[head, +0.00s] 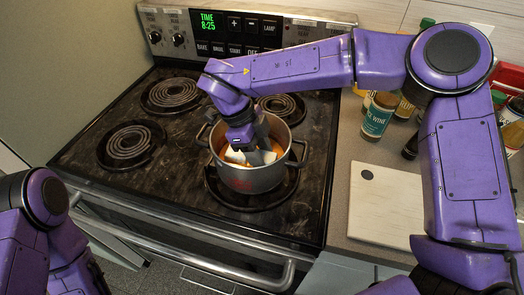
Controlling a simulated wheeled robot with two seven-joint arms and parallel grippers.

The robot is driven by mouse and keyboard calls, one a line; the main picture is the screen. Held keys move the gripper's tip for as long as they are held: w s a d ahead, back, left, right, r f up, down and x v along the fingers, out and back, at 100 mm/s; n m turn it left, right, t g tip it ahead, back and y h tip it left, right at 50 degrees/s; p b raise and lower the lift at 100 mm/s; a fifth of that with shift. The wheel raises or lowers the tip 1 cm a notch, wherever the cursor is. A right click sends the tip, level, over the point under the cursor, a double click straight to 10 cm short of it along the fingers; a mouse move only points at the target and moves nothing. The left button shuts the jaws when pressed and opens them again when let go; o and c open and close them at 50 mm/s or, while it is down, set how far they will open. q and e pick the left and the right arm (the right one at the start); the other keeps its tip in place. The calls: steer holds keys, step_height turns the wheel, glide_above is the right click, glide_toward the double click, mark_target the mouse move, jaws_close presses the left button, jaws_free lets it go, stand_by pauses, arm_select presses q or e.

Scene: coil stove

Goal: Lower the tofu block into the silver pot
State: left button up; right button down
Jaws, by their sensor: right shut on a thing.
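The silver pot (250,178) stands on the front right burner of the stove, with orange contents partly visible inside. My right gripper (249,150) reaches down into the pot's mouth from above. It is shut on the white tofu block (235,155), which shows beside the fingers within the pot's rim. The fingers hide part of the block, and I cannot tell whether it touches the contents. My left arm is at the lower left, and its gripper is out of the frame.
Three bare coil burners, such as the front left one (131,145), surround the pot. The oven handle (180,240) runs along the front. A white cutting board (385,204) lies on the right counter, with a labelled jar (379,115) and several bottles behind it.

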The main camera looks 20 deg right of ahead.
steer(key=shift+c, duration=2.2)
jaws_free()
steer(key=v, duration=1)
steer(key=shift+r, duration=0.2)
